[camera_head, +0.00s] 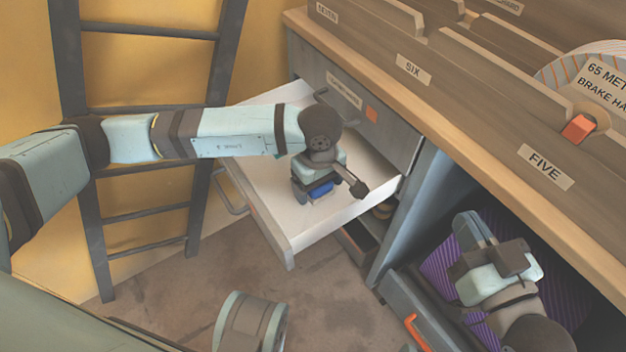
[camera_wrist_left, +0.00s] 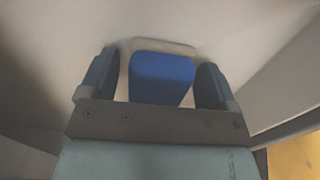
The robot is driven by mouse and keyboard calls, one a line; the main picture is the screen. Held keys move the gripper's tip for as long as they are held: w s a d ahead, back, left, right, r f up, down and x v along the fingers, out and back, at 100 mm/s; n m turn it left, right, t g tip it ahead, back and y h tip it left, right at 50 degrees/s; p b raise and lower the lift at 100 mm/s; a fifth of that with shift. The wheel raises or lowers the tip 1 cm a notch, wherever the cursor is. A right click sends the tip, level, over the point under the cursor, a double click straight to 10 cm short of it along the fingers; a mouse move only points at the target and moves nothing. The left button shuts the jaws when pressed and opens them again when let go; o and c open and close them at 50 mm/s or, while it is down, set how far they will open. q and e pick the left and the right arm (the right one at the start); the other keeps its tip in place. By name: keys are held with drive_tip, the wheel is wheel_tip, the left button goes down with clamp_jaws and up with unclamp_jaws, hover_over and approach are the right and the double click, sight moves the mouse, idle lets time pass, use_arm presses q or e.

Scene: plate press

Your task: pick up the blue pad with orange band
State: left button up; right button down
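The blue pad (camera_head: 320,189) lies in the open white-lined drawer (camera_head: 350,207), partly hidden under my left gripper (camera_head: 313,192). In the left wrist view the blue pad (camera_wrist_left: 162,78) sits between the two dark fingers of the left gripper (camera_wrist_left: 157,82), with a narrow gap on each side. The fingers are apart and do not appear to press on it. A pale edge shows behind the pad. I see no orange band on it. My right gripper (camera_head: 487,258) is over the lower compartment at the right; its fingers are not clear.
The lower drawer (camera_head: 402,300) has an orange handle and a purple striped thing (camera_head: 437,270) inside. A wooden counter (camera_head: 470,120) with labelled bins runs above. A dark ladder (camera_head: 150,110) stands behind my left arm. Drawer walls surround the left gripper.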

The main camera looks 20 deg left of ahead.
use_arm(q)
drive_tip(key=c, duration=0.7)
use_arm(e)
drive_tip(key=shift+f, duration=0.1)
use_arm(q)
drive_tip(key=shift+c, duration=0.2)
drive_tip(key=shift+r, duration=0.1)
